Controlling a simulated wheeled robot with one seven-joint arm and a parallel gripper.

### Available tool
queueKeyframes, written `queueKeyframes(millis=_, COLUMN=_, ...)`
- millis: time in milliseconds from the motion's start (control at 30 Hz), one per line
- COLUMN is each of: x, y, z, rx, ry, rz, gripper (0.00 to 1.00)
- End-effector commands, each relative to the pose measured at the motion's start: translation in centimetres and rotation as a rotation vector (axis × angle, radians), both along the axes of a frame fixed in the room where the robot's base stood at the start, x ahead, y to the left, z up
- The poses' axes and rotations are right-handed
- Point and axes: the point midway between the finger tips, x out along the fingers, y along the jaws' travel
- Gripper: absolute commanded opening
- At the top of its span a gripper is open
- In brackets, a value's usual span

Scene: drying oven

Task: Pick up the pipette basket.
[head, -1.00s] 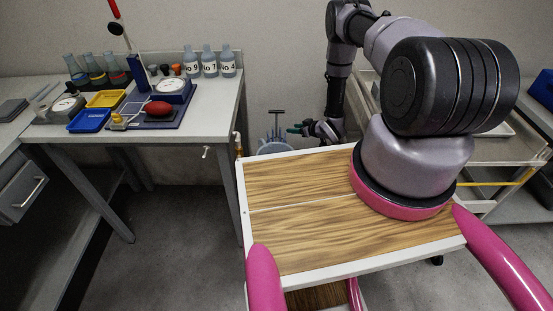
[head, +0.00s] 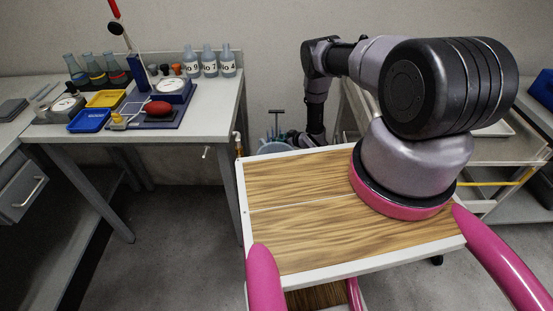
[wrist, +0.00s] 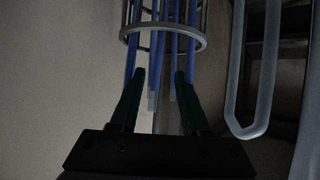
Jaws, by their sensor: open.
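The pipette basket (wrist: 197,42) shows at the top of the wrist view as a grey wire ring cage around several long blue pipettes with pale ends. In the head view its upright T-shaped handle (head: 277,113) rises from a pale blue-grey round vessel (head: 272,148) behind the wooden top. My gripper (wrist: 160,72) is open, its two dark green fingers on either side of the pipette ends and a grey upright part. I cannot tell whether they touch. In the head view my gripper is beside the vessel, mostly hidden behind my arm.
A pale looped bar (wrist: 255,128) hangs close to the right of my fingers. A bench (head: 170,133) with bottles and trays stands at the left. A shelved cart (head: 500,160) stands at the right. Open floor lies between the bench and my body.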

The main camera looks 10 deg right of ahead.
Motion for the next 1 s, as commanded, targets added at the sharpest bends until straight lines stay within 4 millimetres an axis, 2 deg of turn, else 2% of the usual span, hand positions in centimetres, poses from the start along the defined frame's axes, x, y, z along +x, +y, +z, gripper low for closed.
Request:
queueKeyframes(millis=133, x=0.77, y=0.6, z=-0.53, rx=0.001, ry=0.001, rz=0.0, gripper=0.47)
queueKeyframes(millis=333, x=0.86, y=0.6, z=-0.53, rx=0.001, ry=0.0, rz=0.0, gripper=0.47)
queueKeyframes(millis=367, x=0.85, y=0.61, z=-0.53, rx=0.001, ry=0.0, rz=0.0, gripper=0.43)
queueKeyframes(millis=400, x=0.85, y=0.6, z=-0.54, rx=0.001, ry=0.0, rz=0.0, gripper=0.27)
queueKeyframes(millis=467, x=0.84, y=0.6, z=-0.53, rx=0.001, ry=0.0, rz=0.0, gripper=0.04)
queueKeyframes(millis=500, x=0.84, y=0.6, z=-0.53, rx=0.001, ry=0.0, rz=0.0, gripper=0.0)
queueKeyframes(millis=1000, x=0.83, y=0.59, z=-0.52, rx=0.001, ry=0.0, rz=0.0, gripper=0.0)
